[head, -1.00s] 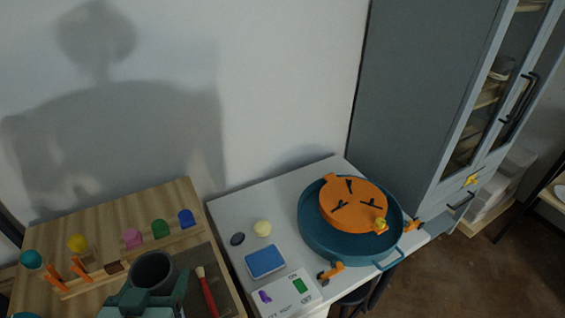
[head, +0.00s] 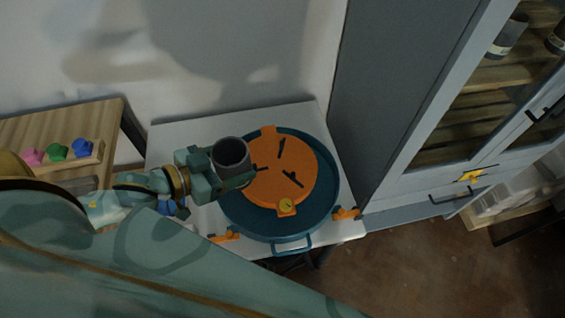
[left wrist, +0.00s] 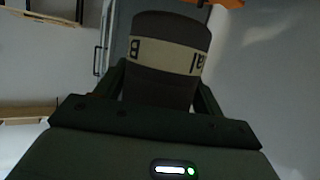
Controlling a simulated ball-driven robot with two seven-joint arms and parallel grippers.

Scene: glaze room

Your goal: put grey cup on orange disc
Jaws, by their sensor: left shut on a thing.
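The grey cup (head: 231,155) is held in my left gripper (head: 236,178), which is shut on it. The cup's dark open mouth faces up toward the head camera. In the left wrist view the cup (left wrist: 168,75) fills the space between the fingers and shows a pale band with dark letters. The orange disc (head: 297,164) lies in a round blue tray (head: 329,205) on the white table. It carries dark bars and a small yellow knob piece. In the head view the cup overlaps the disc's left edge; its height above it is unclear. My right gripper is not in view.
Orange clamps (head: 346,213) sit by the tray's front edge. A wooden bench (head: 60,125) with pink, green and blue knobs stands at left. A grey cabinet (head: 385,100) stands close to the right of the table. The table's back left is clear (head: 180,137).

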